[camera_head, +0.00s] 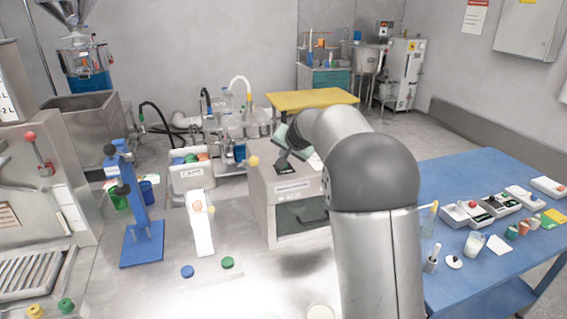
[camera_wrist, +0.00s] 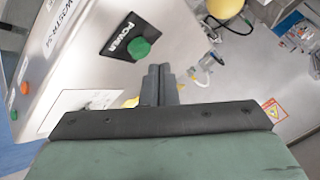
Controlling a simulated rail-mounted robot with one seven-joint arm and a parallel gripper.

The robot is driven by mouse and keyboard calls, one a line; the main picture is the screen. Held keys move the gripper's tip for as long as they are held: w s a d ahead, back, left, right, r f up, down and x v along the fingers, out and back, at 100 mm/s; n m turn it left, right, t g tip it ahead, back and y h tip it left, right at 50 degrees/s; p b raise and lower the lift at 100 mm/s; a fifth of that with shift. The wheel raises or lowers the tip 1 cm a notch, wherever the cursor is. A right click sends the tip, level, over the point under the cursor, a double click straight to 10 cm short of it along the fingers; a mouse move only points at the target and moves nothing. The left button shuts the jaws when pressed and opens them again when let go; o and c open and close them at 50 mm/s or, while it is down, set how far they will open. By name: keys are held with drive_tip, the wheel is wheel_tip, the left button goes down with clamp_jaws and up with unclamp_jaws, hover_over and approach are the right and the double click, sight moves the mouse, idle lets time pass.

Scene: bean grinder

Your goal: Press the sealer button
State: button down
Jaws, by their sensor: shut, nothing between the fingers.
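My gripper (camera_head: 287,162) is over the top of a grey metal box machine (camera_head: 292,187) in the head view. In the wrist view my gripper (camera_wrist: 159,70) is shut and empty, its two fingers together. A green round button (camera_wrist: 139,47) on a black plate marked POWER is just left of the fingertips, apart from them in the picture.
A blue stand (camera_head: 142,215) and a white bin (camera_head: 192,178) of coloured lids are at left. Loose blue (camera_head: 187,271) and green (camera_head: 227,262) caps lie in front. A blue table (camera_head: 450,175) with small instruments is at right. My arm hides part of the middle.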

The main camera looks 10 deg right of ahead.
drive_tip(key=shift+r, duration=0.1)
wheel_tip(320, 180, up, 6)
drive_tip(key=p, duration=0.4)
drive_tip(key=shift+s, duration=0.15)
idle(0.4)
drive_tip(key=s+f+n+g, duration=0.2)
drive_tip(key=s+f, duration=0.2)
drive_tip(key=s, duration=1.1)
drive_tip(key=s+f+n+g+h, duration=0.1)
drive_tip(key=s+f+n+g, duration=0.1)
drive_tip(key=s, duration=1.4)
drive_tip(key=s+f+n+g+h, duration=0.1)
drive_tip(key=s+f+g, duration=0.3)
drive_tip(key=s, duration=1.2)
drive_tip(key=shift+s+f+n, duration=0.15)
drive_tip(key=shift+f+n, duration=0.45)
drive_tip(key=shift+f, duration=0.35)
